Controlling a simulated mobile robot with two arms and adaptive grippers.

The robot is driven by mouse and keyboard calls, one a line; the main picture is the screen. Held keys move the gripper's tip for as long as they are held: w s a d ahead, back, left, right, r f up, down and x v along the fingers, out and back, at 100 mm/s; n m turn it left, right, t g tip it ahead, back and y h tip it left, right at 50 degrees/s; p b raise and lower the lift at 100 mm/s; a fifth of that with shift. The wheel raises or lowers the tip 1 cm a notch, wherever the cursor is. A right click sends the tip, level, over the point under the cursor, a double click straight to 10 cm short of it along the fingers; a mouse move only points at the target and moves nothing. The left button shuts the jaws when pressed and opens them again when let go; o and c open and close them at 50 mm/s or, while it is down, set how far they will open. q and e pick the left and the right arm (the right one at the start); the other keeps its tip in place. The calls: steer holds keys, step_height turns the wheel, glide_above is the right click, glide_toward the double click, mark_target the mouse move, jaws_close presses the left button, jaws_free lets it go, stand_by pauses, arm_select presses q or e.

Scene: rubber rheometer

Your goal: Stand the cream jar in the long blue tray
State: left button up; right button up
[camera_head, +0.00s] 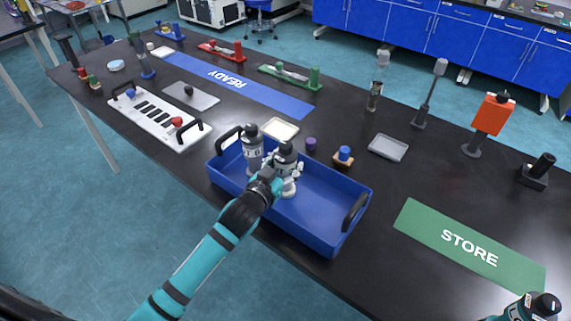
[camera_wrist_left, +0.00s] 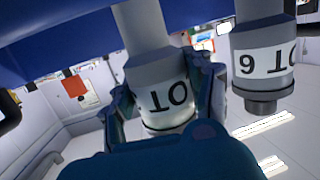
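The long blue tray (camera_head: 318,213) lies near the table's front edge, with a black handle at each end. Two grey-white jars with lettered labels and dark tops stand upright in its left half. My left gripper (camera_head: 277,178) has its fingers on both sides of the nearer jar (camera_head: 285,160), which also shows in the left wrist view (camera_wrist_left: 160,90). That view is upside down. The other jar (camera_head: 252,144) stands apart to the left and is free; it shows in the wrist view (camera_wrist_left: 263,62) too. Neither looks clearly cream. The held jar's base is partly hidden. My right gripper is not in view.
The tray's right half is empty. Behind it are a pale square dish (camera_head: 280,129), a purple cap (camera_head: 311,144), a blue-topped piece (camera_head: 344,155) and a grey tray (camera_head: 388,147). A white rack (camera_head: 160,115) stands left.

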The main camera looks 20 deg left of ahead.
arm_select(q)
steer(key=o, duration=0.4)
steer(key=shift+r, duration=0.2)
steer(key=v, duration=1.2)
steer(key=shift+b, duration=0.4)
